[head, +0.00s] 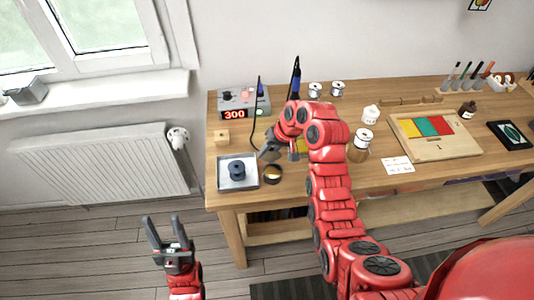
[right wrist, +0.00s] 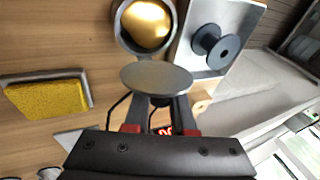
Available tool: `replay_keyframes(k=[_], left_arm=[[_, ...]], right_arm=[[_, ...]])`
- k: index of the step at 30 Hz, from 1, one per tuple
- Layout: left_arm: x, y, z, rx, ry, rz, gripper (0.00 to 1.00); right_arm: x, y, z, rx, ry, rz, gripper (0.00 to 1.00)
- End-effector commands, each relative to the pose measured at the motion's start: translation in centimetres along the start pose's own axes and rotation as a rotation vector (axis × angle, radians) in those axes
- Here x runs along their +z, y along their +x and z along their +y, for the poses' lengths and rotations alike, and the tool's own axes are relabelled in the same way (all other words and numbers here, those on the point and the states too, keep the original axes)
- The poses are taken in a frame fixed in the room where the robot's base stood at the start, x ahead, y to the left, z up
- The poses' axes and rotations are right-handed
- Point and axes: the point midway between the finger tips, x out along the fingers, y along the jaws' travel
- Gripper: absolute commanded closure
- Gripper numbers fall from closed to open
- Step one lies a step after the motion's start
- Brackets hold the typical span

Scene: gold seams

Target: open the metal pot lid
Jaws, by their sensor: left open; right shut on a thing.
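The metal pot (head: 272,178) stands on the front left of the workbench, beside the tray. In the right wrist view the pot (right wrist: 123,42) is uncovered and shiny gold shows inside it. The round grey lid (right wrist: 157,78) is apart from the pot, held in front of its rim in that view. My right gripper (right wrist: 160,118) is shut on the lid; the grip point itself is partly hidden behind the disc. In the head view this gripper (head: 268,152) is just above and behind the pot. My left gripper (head: 165,232) is open and empty, over the floor left of the bench.
A metal tray (head: 223,184) with a dark spool (head: 237,169) is left of the pot. A soldering station (head: 236,101) stands behind. A yellow sponge (right wrist: 50,98) lies in a holder close by. A jar (head: 362,141) and wooden board (head: 447,148) are farther right.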

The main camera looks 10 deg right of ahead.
Motion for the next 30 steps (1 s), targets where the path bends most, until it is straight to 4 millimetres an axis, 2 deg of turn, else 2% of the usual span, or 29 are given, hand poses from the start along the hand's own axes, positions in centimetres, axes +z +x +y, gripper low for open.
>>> replay_keyframes(k=[3, 15, 30], left_arm=[[-0.1, 0.6, 0.0, 0.0, 0.0, 0.0, 0.5], [0.1, -0.7, 0.0, 0.0, 0.0, 0.0, 0.5], [0.2, -1.2, 0.1, 0.0, 0.0, 0.0, 0.5]], right_arm=[[-0.3, -0.1, 0.0, 0.001, 0.028, -0.072, 1.0], [-0.5, 0.7, 0.3, 0.001, 0.1, -0.242, 1.0], [-0.5, 0.6, 0.3, 0.001, 0.124, -0.299, 1.0]])
